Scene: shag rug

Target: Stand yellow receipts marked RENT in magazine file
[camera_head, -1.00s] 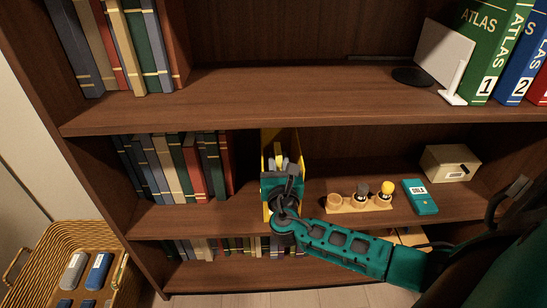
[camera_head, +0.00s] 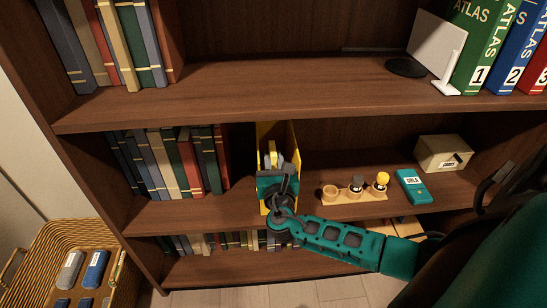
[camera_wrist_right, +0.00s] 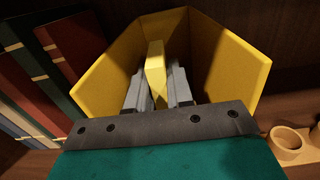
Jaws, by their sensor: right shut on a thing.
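The yellow magazine file (camera_head: 292,140) stands upright on the middle shelf, its open top towards me; it also shows in the right wrist view (camera_wrist_right: 225,55). My right gripper (camera_head: 273,160) is at the file's opening, its fingers reaching in between the side walls. In the right wrist view its two grey fingers (camera_wrist_right: 158,88) are shut on a narrow yellow block, the receipts (camera_wrist_right: 155,62), held upright inside the file's outline. I cannot read the RENT marking, and I cannot see whether their lower end touches the file's floor. My left gripper is out of view.
A row of books (camera_head: 170,163) stands left of the file. To its right are a wooden holder (camera_head: 350,196) with small stamps, a teal box (camera_head: 412,186) and a beige box (camera_head: 443,153). A wicker basket (camera_head: 112,268) is at lower left. The shelf above overhangs.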

